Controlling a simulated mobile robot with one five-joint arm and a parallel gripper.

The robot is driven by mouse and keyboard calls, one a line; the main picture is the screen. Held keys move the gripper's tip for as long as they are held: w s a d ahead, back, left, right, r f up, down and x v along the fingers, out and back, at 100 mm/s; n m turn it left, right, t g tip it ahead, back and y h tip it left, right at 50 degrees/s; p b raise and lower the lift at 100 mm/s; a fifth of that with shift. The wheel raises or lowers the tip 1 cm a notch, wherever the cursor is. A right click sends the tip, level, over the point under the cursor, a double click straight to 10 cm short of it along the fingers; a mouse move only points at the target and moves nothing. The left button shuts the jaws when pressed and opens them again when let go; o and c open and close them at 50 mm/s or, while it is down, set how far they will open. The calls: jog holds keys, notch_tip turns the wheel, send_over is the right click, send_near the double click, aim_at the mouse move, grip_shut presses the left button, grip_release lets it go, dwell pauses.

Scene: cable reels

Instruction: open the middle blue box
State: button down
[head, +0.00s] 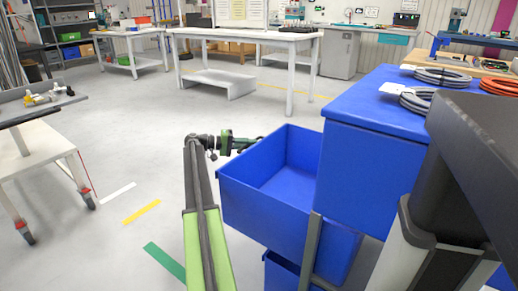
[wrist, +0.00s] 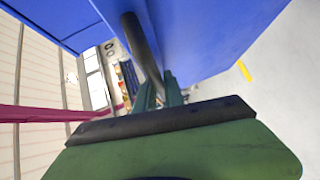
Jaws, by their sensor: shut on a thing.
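The middle blue box (head: 262,205) stands pulled out to the left from the blue unit in the head view, and its empty inside shows from above. Another blue box (head: 283,272) is partly visible beneath it, and a blue upper part (head: 372,150) stands to its right. My gripper (head: 246,144) is at the far left side of the pulled-out box. In the wrist view, my gripper's green fingers (wrist: 161,90) are shut on a dark bar handle (wrist: 140,42) beside a blue face (wrist: 210,35). The exact grip is partly hidden in the head view.
Cable reels (head: 442,77) lie on top of the blue unit. A white table (head: 245,36) with a low step (head: 218,83) stands behind. A white cart (head: 40,150) stands at the left. The floor between cart and box is open, with coloured tape strips (head: 141,212).

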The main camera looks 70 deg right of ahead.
jog(key=shift+w+d, duration=0.1)
jog(key=shift+d, duration=0.45)
jog(key=c, duration=1.5)
grip_release()
jog(key=shift+o, duration=0.2)
jog(key=p+v, duration=0.2)
jog(key=v, duration=1.5)
jog(key=shift+w, duration=0.1)
